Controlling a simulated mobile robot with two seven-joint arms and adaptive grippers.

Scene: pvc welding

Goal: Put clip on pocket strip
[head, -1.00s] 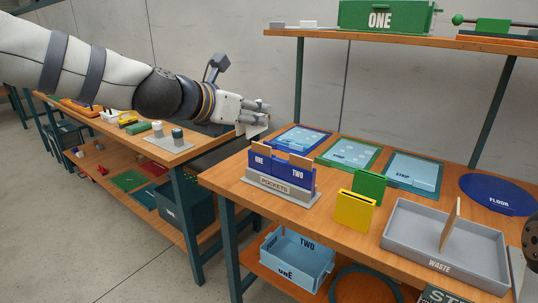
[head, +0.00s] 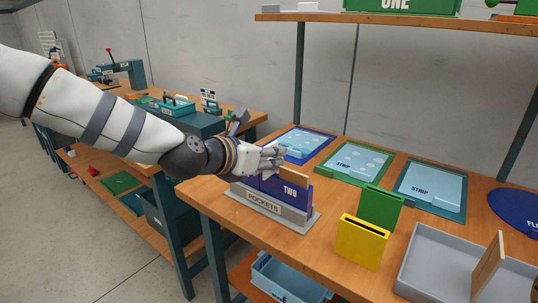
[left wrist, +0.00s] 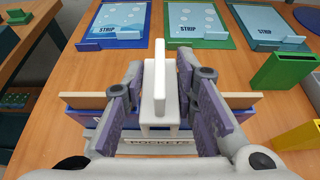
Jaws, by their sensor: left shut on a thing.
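My left gripper (head: 274,158) is shut on a pale grey-white clip (left wrist: 160,105). The clip stands between the fingers in the left wrist view, with a tall plate and a wider base. Three light blue strip panels lie behind, on a blue mat (head: 326,137), a green mat (head: 334,174) and a teal mat (head: 459,209). Each has a raised ledge at its front. My right gripper is out of view.
A green slotted block (head: 381,207) and a yellow slotted block (head: 362,242) stand right of the holder. A grey tray (head: 440,262) with an upright wooden board (head: 488,266) is at front right. An overhead shelf (head: 400,22) spans the back.

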